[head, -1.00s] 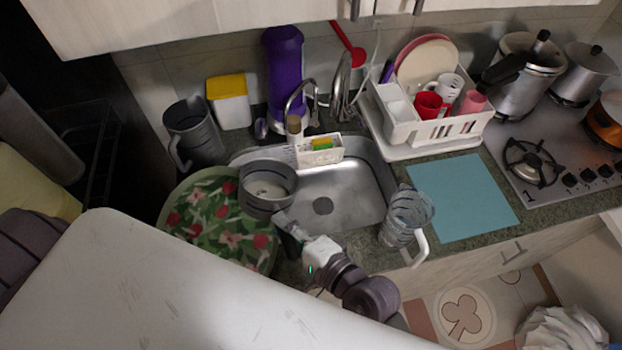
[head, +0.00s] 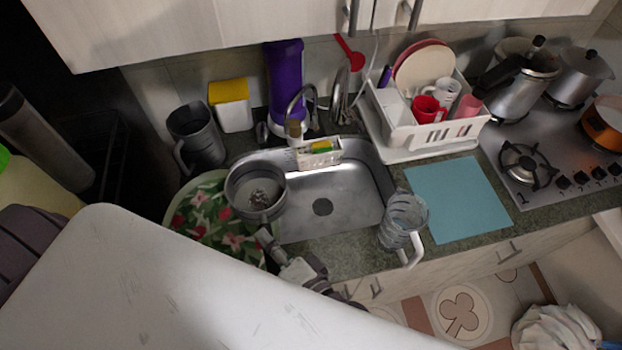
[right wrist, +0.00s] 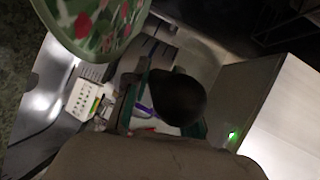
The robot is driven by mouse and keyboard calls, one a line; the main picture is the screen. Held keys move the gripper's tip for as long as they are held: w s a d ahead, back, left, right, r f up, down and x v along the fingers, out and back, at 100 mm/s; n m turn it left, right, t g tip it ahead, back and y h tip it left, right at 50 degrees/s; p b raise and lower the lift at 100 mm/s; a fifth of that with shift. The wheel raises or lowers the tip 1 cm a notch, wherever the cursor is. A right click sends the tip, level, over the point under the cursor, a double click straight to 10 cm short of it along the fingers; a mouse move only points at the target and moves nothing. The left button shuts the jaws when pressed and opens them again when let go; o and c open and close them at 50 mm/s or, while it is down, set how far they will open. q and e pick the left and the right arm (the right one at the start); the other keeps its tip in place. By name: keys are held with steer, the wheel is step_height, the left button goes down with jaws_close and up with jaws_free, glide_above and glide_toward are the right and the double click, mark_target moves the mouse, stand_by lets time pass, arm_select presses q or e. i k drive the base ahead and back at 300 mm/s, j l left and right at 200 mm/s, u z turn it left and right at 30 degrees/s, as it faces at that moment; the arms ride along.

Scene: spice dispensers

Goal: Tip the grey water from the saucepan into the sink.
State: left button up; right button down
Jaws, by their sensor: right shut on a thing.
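The grey saucepan (head: 238,203) is in the head view, over the left edge of the metal sink (head: 352,205) and the floral round tray. It looks roughly level, with its open top facing up. A speckled dark patch shows inside it; I cannot tell the water level. My right gripper (head: 267,240) is shut on the saucepan's handle at its near side, and it hides most of the handle. In the right wrist view a dark rounded shape, perhaps the handle end, sits between the fingers (right wrist: 165,98). My left gripper is not in view.
The floral tray (head: 196,224) lies left of the sink. A clear jug (head: 402,218) stands at the sink's right front corner. A faucet (head: 297,105) and a sponge caddy (head: 319,154) are at the back. The sink basin looks empty around its drain.

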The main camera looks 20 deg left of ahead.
mark_target(354, 194)
steer(key=k, duration=1)
